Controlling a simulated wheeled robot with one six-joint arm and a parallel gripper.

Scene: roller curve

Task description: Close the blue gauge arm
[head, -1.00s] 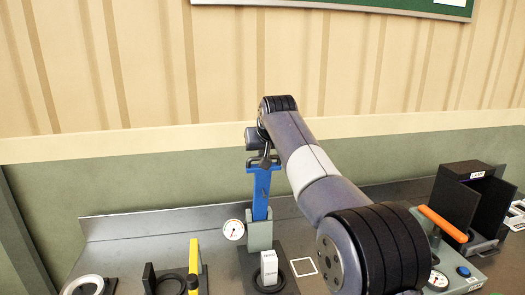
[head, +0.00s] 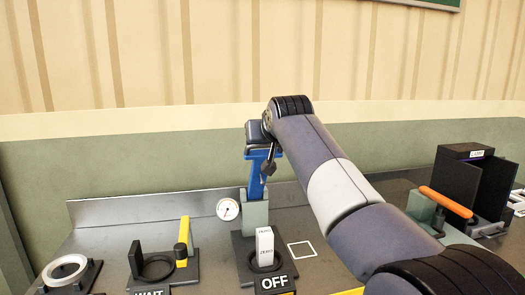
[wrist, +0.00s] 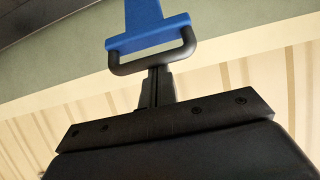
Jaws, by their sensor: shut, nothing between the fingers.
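The blue gauge arm (head: 256,180) stands raised, close to upright, on a grey-green block (head: 255,214) in the head view. In the wrist view its blue end (wrist: 148,24) carries a dark handle bar (wrist: 150,60). My gripper (head: 270,158) is at the top of the blue arm. In the wrist view my gripper (wrist: 157,78) is shut with nothing between its fingers, and its tips are right at the handle bar. I cannot tell whether they touch it. A white labelled block (head: 265,246) stands in the dark ring fixture below, by the OFF sign.
A round dial (head: 229,209) is left of the grey-green block. A yellow arm (head: 185,240) stands at the left station. An orange lever (head: 446,202) and a black box (head: 462,188) are at the right. My arm crosses the right half of the head view.

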